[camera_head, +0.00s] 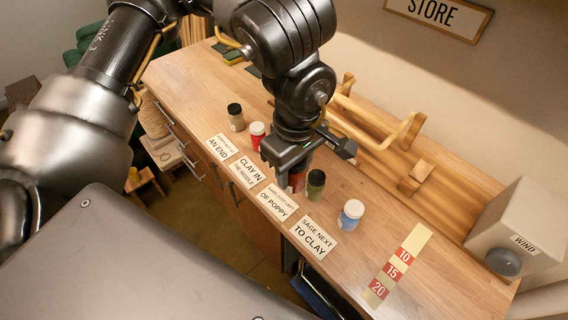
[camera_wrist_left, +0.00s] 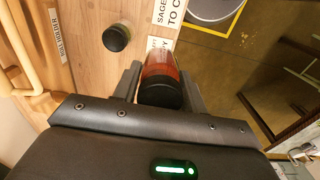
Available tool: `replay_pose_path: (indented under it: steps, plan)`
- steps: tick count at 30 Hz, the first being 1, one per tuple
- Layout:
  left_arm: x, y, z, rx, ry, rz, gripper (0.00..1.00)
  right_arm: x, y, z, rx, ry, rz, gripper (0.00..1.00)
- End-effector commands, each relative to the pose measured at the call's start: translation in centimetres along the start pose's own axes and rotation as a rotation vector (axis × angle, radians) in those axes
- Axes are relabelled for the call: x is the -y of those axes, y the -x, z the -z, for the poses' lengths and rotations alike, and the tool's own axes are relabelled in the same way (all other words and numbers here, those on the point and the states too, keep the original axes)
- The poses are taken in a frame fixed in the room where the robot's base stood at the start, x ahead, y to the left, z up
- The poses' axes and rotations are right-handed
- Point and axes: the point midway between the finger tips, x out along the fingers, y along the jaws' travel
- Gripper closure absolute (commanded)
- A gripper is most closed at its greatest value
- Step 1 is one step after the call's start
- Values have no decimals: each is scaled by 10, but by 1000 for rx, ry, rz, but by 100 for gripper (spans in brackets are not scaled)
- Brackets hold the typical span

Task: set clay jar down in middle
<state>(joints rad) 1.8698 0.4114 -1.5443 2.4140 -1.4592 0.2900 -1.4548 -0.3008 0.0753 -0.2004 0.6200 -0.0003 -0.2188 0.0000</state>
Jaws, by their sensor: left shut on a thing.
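The clay jar, orange-red with a black lid, sits between the fingers of my left gripper (camera_head: 290,160). In the left wrist view the clay jar (camera_wrist_left: 162,78) shows clearly, with a finger on each side; the left gripper (camera_wrist_left: 160,85) is shut on it. In the head view the gripper hides most of the jar, and I cannot tell whether its base touches the table (camera_head: 340,255). It is between a red jar with a white lid (camera_head: 257,134) and a green jar with a dark lid (camera_head: 315,184). My right gripper is not in view.
A grey-brown jar (camera_head: 236,117) stands at the left of the row, a blue jar (camera_head: 350,214) at the right. Several text cards, one reading clay in the middle (camera_head: 245,170), lie along the front edge. A wooden rack (camera_head: 375,140) lines the back; a wind box (camera_head: 515,230) stands right.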

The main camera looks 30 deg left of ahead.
Motion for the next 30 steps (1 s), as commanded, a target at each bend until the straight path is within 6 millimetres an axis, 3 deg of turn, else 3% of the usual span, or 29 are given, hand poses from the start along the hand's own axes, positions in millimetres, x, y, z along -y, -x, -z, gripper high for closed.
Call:
replay_pose_path:
  steps: [11, 15, 21, 30]
  plan:
    - [-48, -33, 71, 1, 13, 5, 83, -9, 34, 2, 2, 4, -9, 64]
    - [-61, -63, 90, 1, 9, 7, 83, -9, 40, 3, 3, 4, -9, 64]
    - [-74, -88, 105, 0, 4, 2, 83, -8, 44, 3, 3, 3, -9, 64]
    - [-78, -98, 113, -1, 4, 3, 83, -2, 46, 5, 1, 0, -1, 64]
